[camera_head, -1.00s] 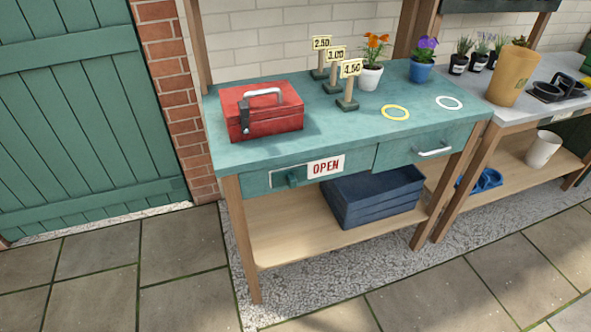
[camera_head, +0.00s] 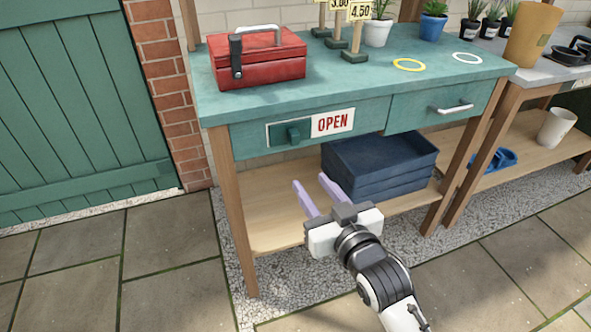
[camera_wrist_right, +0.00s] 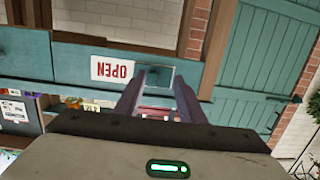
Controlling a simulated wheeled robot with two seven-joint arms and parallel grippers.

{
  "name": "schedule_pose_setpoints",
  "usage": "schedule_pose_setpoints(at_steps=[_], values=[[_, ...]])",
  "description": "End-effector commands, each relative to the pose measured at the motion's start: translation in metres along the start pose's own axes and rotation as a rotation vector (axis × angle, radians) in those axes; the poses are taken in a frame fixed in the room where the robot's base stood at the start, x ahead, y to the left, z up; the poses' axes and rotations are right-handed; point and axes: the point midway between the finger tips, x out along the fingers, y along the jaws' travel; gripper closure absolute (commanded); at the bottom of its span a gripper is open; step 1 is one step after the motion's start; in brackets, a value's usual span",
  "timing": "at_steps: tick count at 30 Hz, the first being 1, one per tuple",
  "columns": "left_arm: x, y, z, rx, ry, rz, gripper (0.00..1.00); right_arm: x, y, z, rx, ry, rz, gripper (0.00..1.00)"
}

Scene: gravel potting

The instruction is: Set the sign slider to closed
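The sign slider is a teal knob (camera_head: 293,134) at the left end of a pale-framed slot on the bench's front rail. The red-lettered OPEN sign (camera_head: 333,122) shows to the right of the knob. The sign also appears upside down in the right wrist view (camera_wrist_right: 111,69), left of the slot. My right gripper (camera_head: 310,180) is open and empty, with two lilac fingers pointing up toward the bench. It is below and in front of the knob, apart from it. My left gripper is not in view.
A red toolbox (camera_head: 258,62) stands on the teal benchtop above the slider. A drawer with a silver handle (camera_head: 452,107) is to the right. A dark blue crate (camera_head: 380,165) sits on the lower shelf behind my gripper. The paving in front is clear.

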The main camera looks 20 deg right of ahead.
Motion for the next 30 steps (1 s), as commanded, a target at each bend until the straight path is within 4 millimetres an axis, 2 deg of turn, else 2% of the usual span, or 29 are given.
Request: schedule_pose_setpoints(at_steps=[1,4,9,14,24,30], values=[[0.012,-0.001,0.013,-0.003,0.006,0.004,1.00,0.008,0.003,-0.002,0.003,0.048,0.011,0.64],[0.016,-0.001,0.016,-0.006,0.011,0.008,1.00,0.013,0.006,-0.022,0.005,0.105,0.026,0.64],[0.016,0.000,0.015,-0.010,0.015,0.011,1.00,0.021,0.009,-0.036,0.006,0.138,0.035,0.64],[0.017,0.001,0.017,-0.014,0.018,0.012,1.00,0.044,0.009,-0.040,0.006,0.138,0.035,0.64],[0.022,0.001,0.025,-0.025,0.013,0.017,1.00,0.102,0.011,-0.046,0.007,0.135,0.034,0.64],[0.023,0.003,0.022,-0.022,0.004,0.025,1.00,0.116,0.012,-0.049,0.007,0.134,0.034,0.64]])
